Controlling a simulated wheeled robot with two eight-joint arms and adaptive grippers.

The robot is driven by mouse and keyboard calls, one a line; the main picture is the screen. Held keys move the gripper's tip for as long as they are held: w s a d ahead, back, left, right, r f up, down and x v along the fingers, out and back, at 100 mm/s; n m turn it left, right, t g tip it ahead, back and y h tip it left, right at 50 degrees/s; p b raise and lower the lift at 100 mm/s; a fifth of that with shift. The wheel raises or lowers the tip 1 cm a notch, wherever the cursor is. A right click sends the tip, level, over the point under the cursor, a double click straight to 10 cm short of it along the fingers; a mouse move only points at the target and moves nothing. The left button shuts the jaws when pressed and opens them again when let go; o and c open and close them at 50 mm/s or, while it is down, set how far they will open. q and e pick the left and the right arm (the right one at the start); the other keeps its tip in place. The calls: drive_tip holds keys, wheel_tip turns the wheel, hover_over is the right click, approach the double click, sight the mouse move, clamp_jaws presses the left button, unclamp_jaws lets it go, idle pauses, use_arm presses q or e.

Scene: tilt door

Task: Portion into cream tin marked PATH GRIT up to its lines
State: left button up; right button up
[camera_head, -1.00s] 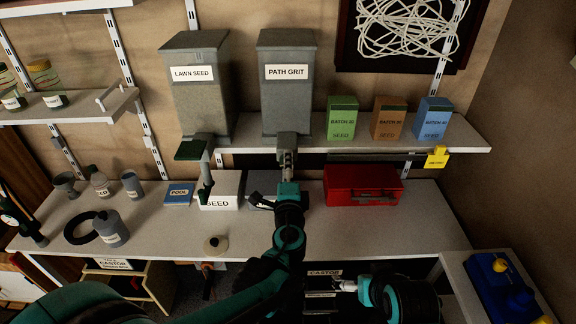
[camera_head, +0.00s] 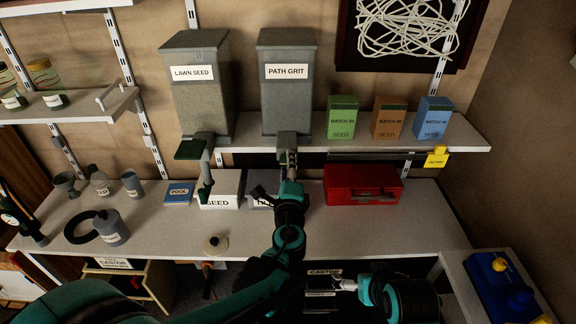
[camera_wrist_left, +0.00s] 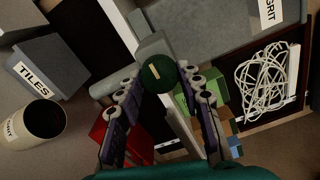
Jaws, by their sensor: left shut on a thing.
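The grey hopper marked PATH GRIT (camera_head: 287,98) stands on the shelf in the head view. My left gripper (camera_head: 289,158) is at its outlet. In the left wrist view, my left gripper (camera_wrist_left: 160,88) is shut on a dark green round knob (camera_wrist_left: 157,72) below a grey outlet part (camera_wrist_left: 150,45). The cream tin (camera_wrist_left: 42,120) stands at the left of that view, its label partly cut and GRIT readable; its inside is dark, so lines and fill cannot be told. The head view hides the tin behind my arm. My right gripper (camera_head: 345,285) is low at the front, its jaws unclear.
A grey TILES box (camera_wrist_left: 45,68) stands beside the tin. A LAWN SEED hopper (camera_head: 202,100) is to the left, a red case (camera_head: 362,190) to the right on the bench. Seed boxes (camera_head: 388,120) line the shelf. The left front of the bench (camera_head: 165,235) has free room.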

use_arm(q)
drive_tip(key=o, duration=1.2)
drive_tip(key=shift+c, duration=0.2)
drive_tip(key=s, duration=1.2)
